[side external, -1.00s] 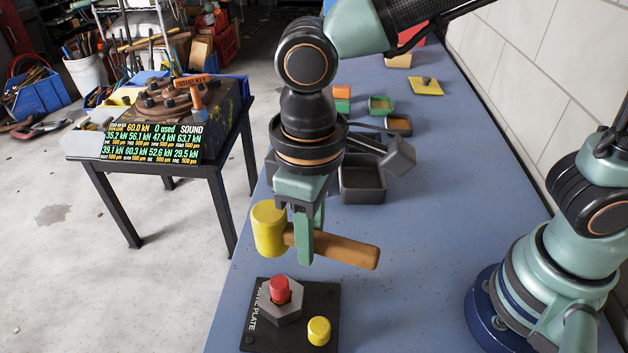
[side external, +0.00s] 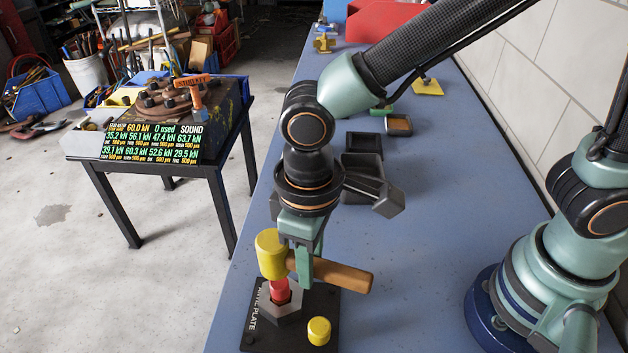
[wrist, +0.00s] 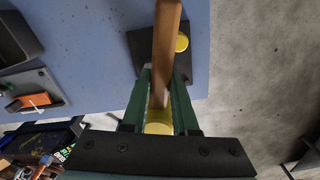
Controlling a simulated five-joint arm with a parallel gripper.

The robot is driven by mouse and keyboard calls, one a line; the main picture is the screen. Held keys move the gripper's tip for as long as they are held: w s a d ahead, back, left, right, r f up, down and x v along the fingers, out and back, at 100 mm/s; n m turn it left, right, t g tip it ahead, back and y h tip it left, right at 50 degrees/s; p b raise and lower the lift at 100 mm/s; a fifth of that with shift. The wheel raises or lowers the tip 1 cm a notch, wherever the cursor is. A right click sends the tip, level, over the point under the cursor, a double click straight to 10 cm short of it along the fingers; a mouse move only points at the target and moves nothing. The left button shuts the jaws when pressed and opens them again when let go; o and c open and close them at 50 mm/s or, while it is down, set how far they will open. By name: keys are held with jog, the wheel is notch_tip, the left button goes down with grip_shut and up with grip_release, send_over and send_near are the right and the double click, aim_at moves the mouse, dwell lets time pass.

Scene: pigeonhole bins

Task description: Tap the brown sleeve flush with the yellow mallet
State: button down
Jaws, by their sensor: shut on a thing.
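The yellow mallet's head (side external: 271,254) and brown handle (side external: 345,275) are held sideways by my gripper (side external: 304,270), which is shut on the handle close to the head. The wrist view shows the handle (wrist: 166,40) between the green fingers (wrist: 160,85). A red cylinder (side external: 279,290) stands up out of a grey hex block (side external: 287,313) on the black anvil plate (side external: 256,333). The mallet head is right above the cylinder and overlaps its top; whether they touch is unclear. I cannot clearly make out a brown sleeve; a dark ring shows around the cylinder's foot.
A yellow round knob (side external: 319,330) stands on the plate's right side. Dark bins (side external: 364,143) stand behind my gripper on the blue bench (side external: 430,190). The bench is clear to the right of the plate. A side table with a display panel (side external: 152,140) stands off to the left.

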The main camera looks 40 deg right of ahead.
notch_tip(320, 180, down, 4)
notch_tip(320, 180, up, 5)
jog(key=shift+f, duration=0.1)
dwell(0.4)
jog(key=w+d+r+m, duration=0.1)
jog(key=w+d+m, duration=0.1)
jog(key=d, duration=0.6)
jog(key=w+d+r+m, duration=0.2)
jog(key=w+d, duration=0.2)
jog(key=d, duration=0.5)
jog(key=w+d+r+m, duration=0.1)
jog(key=w+d, duration=0.3)
jog(key=d, duration=0.5)
jog(key=shift+r+m, duration=0.15)
jog(key=shift+m, duration=0.35)
jog(key=shift+w+a, duration=0.1)
jog(key=shift+a, duration=0.1)
